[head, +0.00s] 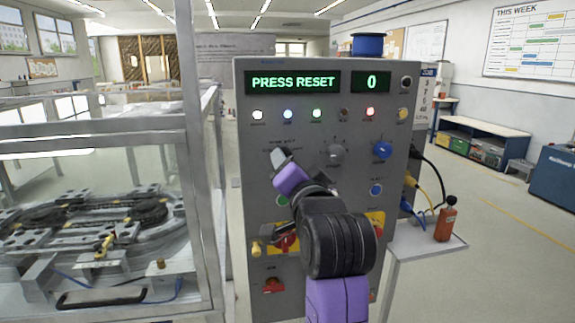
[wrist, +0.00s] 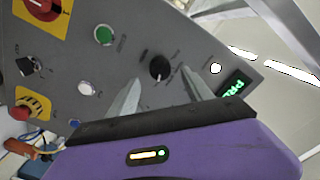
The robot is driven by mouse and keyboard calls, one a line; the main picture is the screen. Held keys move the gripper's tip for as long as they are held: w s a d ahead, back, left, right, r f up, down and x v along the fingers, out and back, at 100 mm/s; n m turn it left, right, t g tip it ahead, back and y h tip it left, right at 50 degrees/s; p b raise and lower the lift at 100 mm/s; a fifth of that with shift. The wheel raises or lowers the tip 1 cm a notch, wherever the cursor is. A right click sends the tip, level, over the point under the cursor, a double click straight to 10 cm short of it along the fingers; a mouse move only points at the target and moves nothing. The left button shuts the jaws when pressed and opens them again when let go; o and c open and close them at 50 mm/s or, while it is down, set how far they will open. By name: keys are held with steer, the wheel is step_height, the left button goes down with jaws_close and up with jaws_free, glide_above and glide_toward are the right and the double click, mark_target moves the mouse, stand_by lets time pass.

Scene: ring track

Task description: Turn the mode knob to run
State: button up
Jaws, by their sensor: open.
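A black knob (wrist: 160,67) on the grey control panel (head: 365,95) shows in the wrist view, between and beyond my fingertips. It has small labels around it that I cannot read, so I cannot tell its setting or confirm it is the mode knob. My gripper (wrist: 161,78) is open, with one finger on each side of the knob in the picture. I cannot tell whether the fingers touch it. In the head view my gripper (head: 281,156) is at the panel's left part and hides this knob. A grey knob (head: 335,154) and a blue knob (head: 382,149) are to its right.
The panel display (head: 293,82) reads PRESS RESET, and a smaller one (head: 371,82) reads 0. A row of lamps lies below. A green button (wrist: 103,35) and red emergency-type knobs are near. A glazed enclosure (head: 100,200) with a metal frame stands close at left.

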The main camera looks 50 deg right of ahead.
steer(key=shift+v, duration=1.5)
steer(key=a+r+n+t, duration=0.4)
steer(key=a+n+t, duration=0.1)
steer(key=n, duration=0.1)
steer(key=s+a+f+n+t+y, duration=0.1)
steer(key=s+a+f+n+y, duration=0.25)
steer(key=f, duration=0.25)
steer(key=s+a+f+n+t+y, duration=0.1)
steer(key=s+a+f+n+y, duration=0.1)
steer(key=a+f+n+y, duration=0.3)
steer(key=s+a+f+g, duration=0.3)
steer(key=s+f, duration=0.8)
steer(key=s, duration=0.3)
steer(key=s+a+f+n+g+y, duration=0.1)
steer(key=s+a+f+g, duration=0.3)
steer(key=s+f, duration=0.8)
steer(key=shift+s+f, duration=0.3)
steer(key=shift+s, duration=0.7)
steer(key=shift+n+y, duration=0.25)
